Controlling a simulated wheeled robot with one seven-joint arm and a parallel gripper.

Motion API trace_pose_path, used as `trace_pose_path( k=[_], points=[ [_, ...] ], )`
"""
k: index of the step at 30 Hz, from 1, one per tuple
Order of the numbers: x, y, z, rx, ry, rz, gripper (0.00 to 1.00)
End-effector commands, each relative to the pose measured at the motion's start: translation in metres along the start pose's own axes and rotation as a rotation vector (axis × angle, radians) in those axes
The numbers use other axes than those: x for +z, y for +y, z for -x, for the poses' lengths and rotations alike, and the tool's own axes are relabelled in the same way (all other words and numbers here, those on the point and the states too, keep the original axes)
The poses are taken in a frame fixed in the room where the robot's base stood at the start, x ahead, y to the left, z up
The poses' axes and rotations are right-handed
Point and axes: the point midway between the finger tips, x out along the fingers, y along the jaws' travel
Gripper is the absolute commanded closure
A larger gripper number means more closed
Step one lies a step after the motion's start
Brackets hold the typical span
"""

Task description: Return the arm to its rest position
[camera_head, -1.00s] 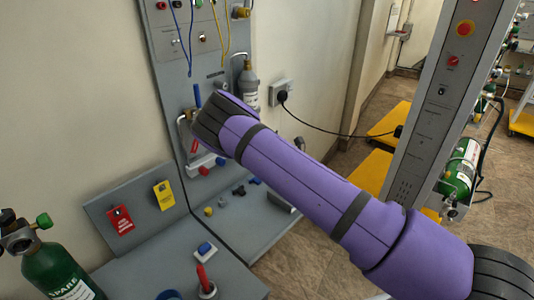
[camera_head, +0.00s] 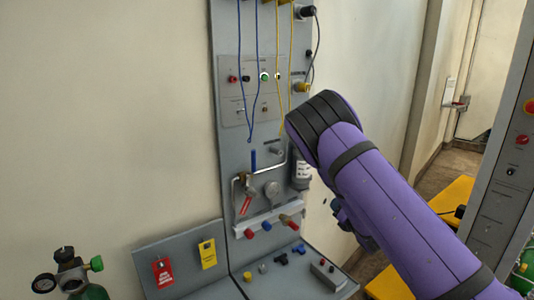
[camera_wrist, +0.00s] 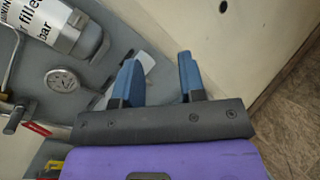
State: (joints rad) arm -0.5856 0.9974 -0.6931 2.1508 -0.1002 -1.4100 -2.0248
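My purple arm with a black elbow-like joint (camera_head: 325,115) reaches in from the lower right in the head view and covers part of the panel's right side. My gripper (camera_wrist: 158,75) shows in the wrist view with two blue fingers standing well apart. Nothing is between them. In the wrist view, a gauge (camera_wrist: 62,80) and a grey cylinder (camera_wrist: 68,25) with a printed label are left of the fingers, apart from them. In the head view the gripper is mostly hidden behind the arm.
The grey trainer panel (camera_head: 228,130) stands against the wall, with blue and yellow cords hanging on it. Its base holds red and yellow tags (camera_head: 208,254) and small fittings. A green cylinder (camera_head: 90,292) is lower left. A grey column (camera_head: 505,170) and yellow platform (camera_head: 390,284) are right.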

Motion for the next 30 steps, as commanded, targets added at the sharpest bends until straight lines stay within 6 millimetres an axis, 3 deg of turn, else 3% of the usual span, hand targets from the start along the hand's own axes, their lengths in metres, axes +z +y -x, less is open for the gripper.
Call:
trace_pose_path(
  k=[3, 14, 23, 30],
  points=[
    [0.030, 0.001, 0.005, -0.094, -0.019, -0.187, 0.63],
    [0.099, 0.011, 0.041, -0.341, -0.062, -0.756, 0.63],
    [0.145, 0.034, 0.092, -0.509, -0.096, -1.202, 0.63],
    [0.175, 0.061, 0.145, -0.636, -0.124, -1.525, 0.63]
  ],
)
